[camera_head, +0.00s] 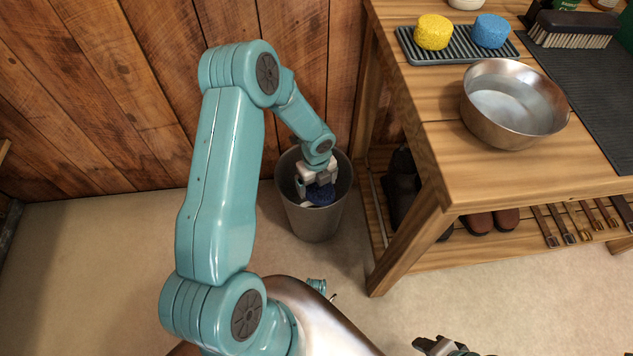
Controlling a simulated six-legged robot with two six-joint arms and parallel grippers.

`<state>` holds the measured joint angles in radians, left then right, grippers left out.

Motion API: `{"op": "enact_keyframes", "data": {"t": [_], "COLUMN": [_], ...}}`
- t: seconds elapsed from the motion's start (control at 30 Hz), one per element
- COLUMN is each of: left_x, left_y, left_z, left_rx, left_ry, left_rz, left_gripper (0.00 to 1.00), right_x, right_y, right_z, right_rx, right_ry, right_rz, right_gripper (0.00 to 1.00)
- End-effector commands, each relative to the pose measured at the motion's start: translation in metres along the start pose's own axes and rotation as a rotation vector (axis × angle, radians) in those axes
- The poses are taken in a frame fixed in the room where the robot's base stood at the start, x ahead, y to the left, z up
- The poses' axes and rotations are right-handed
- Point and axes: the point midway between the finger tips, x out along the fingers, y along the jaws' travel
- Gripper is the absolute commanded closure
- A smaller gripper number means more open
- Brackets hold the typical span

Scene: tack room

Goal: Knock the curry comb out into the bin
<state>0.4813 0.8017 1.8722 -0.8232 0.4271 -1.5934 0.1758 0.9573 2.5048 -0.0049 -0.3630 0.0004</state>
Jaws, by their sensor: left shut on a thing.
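The bin (315,222), a grey metal bucket, stands on the floor between the plank wall and the wooden table. My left gripper (318,184) reaches down into the bin's mouth. It is shut on a dark blue thing, which looks like the curry comb (322,196), held at about rim level inside the bin's opening. The fingers and the rim hide part of the comb, and I cannot tell if it touches the bin's wall. My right gripper (440,346) only partly shows at the bottom edge, away from everything; its jaws are unclear.
The wooden table (480,180) stands right of the bin, its leg close by. On it are a metal bowl (500,135) of water, a grey ribbed tray (455,50) with yellow and blue sponges, and a brush (572,28). Boots and straps fill the lower shelf.

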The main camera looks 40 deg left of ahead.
Motion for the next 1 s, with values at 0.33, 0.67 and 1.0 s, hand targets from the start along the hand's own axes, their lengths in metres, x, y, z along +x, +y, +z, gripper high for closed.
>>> {"op": "enact_keyframes", "data": {"t": [0.33, 0.67, 1.0], "left_x": [0.037, 0.051, -0.003], "left_y": [0.0, 0.0, 0.0], "left_z": [0.0, 0.0, 0.0], "left_rx": [0.001, 0.0, 0.0], "left_ry": [0.001, 0.0, 0.0], "left_rz": [0.001, -0.001, 0.0], "left_gripper": [0.7, 0.78, 0.78], "right_x": [0.029, 0.037, -0.007], "right_y": [0.011, 0.014, -0.003], "right_z": [-0.001, -0.001, 0.0], "right_rx": [0.0, 0.0, 0.0], "right_ry": [0.0, 0.0, 0.0], "right_rz": [0.0, 0.0, 0.0], "right_gripper": [0.57, 0.57, 0.57]}}
